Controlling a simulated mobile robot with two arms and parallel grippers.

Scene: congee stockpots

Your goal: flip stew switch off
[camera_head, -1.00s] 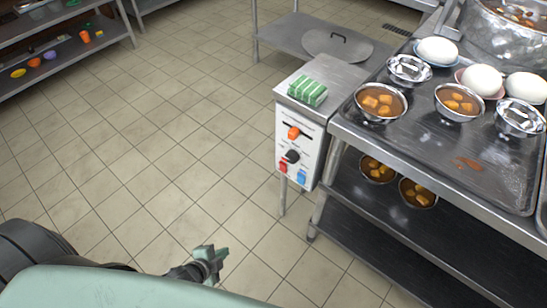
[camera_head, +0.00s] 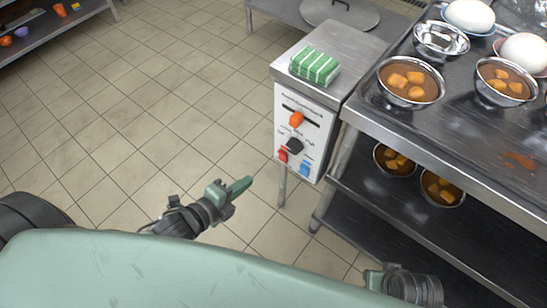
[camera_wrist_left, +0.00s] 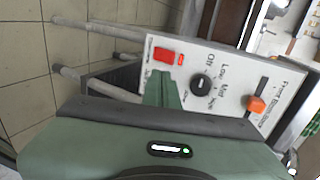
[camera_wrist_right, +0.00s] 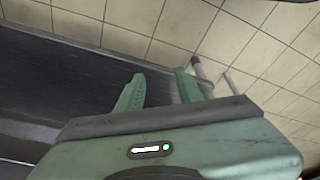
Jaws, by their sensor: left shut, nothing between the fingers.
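The white control panel (camera_head: 302,131) is on the front of a steel stand. It has an orange slider knob (camera_head: 296,119), a black round knob (camera_head: 295,146), a red switch (camera_head: 283,155) and a blue switch (camera_head: 305,168). My left gripper (camera_head: 240,186) is shut and empty, left of and below the panel, apart from it. In the left wrist view its fingers (camera_wrist_left: 160,88) overlap the panel just below the red switch (camera_wrist_left: 163,57); the blue switch is not visible there. My right gripper (camera_wrist_right: 158,90) is open and empty, low by the rack.
A green striped cloth (camera_head: 315,66) lies on the stand top. To the right, a steel rack tray (camera_head: 475,150) holds bowls of stew and white eggs, with more bowls on the shelf below. A lid (camera_head: 340,14) lies behind.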

